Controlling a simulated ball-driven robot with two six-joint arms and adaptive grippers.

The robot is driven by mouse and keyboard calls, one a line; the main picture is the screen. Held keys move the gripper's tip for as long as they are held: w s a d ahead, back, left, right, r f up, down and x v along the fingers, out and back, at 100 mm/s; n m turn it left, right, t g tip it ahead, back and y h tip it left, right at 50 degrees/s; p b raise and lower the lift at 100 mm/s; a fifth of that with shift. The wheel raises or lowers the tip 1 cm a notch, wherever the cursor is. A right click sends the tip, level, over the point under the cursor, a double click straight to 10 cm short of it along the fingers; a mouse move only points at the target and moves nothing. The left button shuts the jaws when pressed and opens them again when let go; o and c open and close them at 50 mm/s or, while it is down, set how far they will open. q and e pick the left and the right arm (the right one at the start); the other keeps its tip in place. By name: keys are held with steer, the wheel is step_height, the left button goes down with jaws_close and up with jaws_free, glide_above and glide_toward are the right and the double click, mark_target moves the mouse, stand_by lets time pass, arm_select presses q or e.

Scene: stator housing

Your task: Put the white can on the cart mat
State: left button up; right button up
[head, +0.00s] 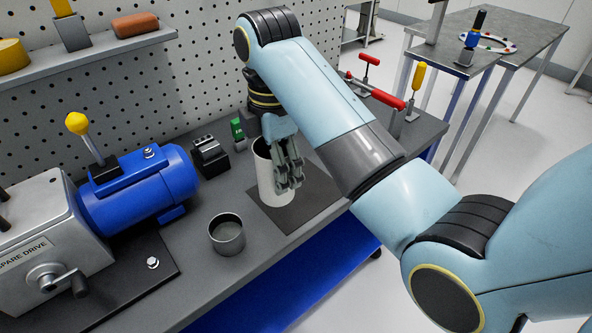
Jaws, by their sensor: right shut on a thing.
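The white can (266,183) is upright, an open-topped cylinder on the bench side in front of my right arm. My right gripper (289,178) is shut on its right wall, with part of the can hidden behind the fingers. A dark square mat (306,205) lies on the grey bench top under and to the right of the can. The can's base overlaps the mat's left part in the picture; I cannot tell whether it touches the mat. My left gripper is not in view.
A grey metal cup (226,235) stands left of the mat near the bench's front edge. A blue motor (140,190) and a black block (210,157) are further left. A red-handled clamp (376,91) stands behind my arm. A pegboard rises behind.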

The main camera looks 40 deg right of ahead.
steer(key=shift+s+d+r, duration=0.1)
steer(key=shift+s+r, duration=0.05)
steer(key=shift+s, duration=0.3)
steer(key=shift+s+d+r, duration=0.1)
steer(key=shift+s, duration=0.35)
steer(key=shift+d+f, duration=0.15)
steer(key=shift+d, duration=0.05)
steer(key=w+d+f, duration=0.2)
steer(key=f, duration=0.1)
steer(key=w+d+f, duration=0.3)
steer(key=f, duration=0.1)
steer(key=w+d+f+p, duration=0.1)
steer(key=w+d+f, duration=0.1)
steer(key=d+f, duration=0.1)
steer(key=shift+w+f, duration=0.3)
steer(key=shift+f, duration=0.2)
steer(key=o, duration=1.4)
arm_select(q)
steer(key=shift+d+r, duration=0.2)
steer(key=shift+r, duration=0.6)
arm_select(e)
steer(key=shift+r, duration=0.1)
step_height(320, 180, up, 12)
steer(key=shift+w+f, duration=0.1)
